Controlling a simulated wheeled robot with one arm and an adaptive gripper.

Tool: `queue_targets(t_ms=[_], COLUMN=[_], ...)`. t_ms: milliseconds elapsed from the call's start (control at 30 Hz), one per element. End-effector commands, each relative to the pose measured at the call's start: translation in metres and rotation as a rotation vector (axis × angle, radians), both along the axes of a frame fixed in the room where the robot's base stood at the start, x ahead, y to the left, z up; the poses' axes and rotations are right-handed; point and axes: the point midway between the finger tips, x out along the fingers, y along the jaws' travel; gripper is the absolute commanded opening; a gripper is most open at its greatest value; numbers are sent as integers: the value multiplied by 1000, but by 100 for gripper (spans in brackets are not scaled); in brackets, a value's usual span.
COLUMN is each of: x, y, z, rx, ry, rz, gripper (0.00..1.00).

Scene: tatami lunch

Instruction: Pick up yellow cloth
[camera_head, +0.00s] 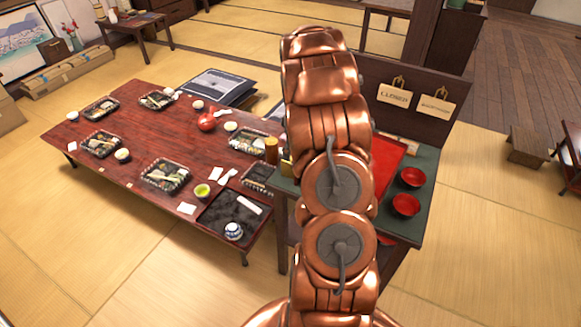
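I do not see a clearly recognisable yellow cloth. A small yellowish patch (286,167) shows at the left edge of my arm, by the green-topped side table (426,214). It is mostly hidden, and I cannot tell whether it is the cloth. My copper arm rises through the middle of the view and covers part of that table. My gripper does not show, so its fingers and anything in them cannot be seen.
A long low red-brown table (125,185) at left holds several bento trays, cups and a red pot (206,122). The side table carries a red tray (388,160) and red bowls (407,205). A stool (527,147) stands right. Tatami is clear at lower right.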

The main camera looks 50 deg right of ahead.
Motion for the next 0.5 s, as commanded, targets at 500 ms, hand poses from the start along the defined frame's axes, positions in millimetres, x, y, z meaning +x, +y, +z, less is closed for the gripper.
queue_targets(t_ms=[500], x=[6], y=[3], z=[-43], rx=[3], ry=[3], rz=[1], gripper=[73])
